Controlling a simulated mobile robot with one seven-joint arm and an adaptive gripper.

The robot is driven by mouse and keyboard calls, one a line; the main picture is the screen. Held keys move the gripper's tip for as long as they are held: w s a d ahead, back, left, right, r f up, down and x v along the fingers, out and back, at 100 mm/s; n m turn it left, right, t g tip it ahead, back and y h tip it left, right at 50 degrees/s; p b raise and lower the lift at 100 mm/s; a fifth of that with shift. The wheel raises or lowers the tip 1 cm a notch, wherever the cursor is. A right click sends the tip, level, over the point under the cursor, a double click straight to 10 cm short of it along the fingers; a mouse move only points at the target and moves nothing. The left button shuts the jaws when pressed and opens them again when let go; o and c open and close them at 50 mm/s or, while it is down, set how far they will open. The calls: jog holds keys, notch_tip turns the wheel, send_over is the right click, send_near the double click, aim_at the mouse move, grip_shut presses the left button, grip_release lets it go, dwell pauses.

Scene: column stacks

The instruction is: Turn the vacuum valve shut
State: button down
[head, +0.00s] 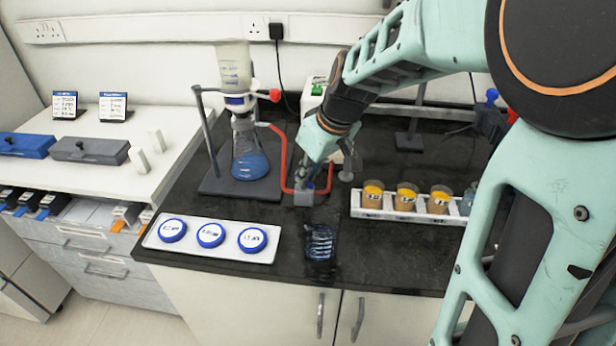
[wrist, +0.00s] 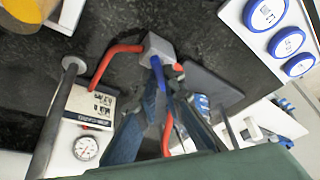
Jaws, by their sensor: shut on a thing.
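The vacuum valve (wrist: 158,48) is a small grey block with a blue lever (wrist: 158,74) and red tubing. In the head view the valve (head: 304,197) sits on the black bench top in front of the filter flask (head: 249,160). My gripper (wrist: 161,92) has its dark fingers on either side of the blue lever and is shut on it. In the head view my gripper (head: 310,180) comes down from above and behind the valve, and hides most of the lever. The lever's exact angle to the tubing is hard to tell.
Red tubing (head: 283,160) runs from the flask side to the valve. A pump with a gauge (wrist: 86,148) stands behind. A white tray with blue-rimmed discs (head: 190,257) lies front left; a rack of amber jars (head: 360,211) stands right. A dark blue patterned item (head: 320,241) lies in front.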

jog(key=m, duration=0.1)
jog(key=m+h+b, duration=0.1)
jog(key=m, duration=0.3)
jog(key=shift+s+a+f+t+h+b, duration=0.1)
jog(key=shift+a+t+h+b, duration=0.2)
jog(key=shift+t+h+b, duration=0.1)
jog(key=m+h+b, duration=0.1)
jog(key=m+b, duration=0.1)
jog(key=m, duration=0.1)
jog(key=shift+a, duration=0.1)
jog(key=shift+m+h+b, duration=0.4)
jog(key=shift+m+b, duration=0.25)
jog(key=shift+m, duration=0.25)
jog(key=c, duration=2)
grip_release()
jog(key=shift+c, duration=0.2)
jog(key=shift+r, duration=0.2)
notch_tip(320, 180, up, 10)
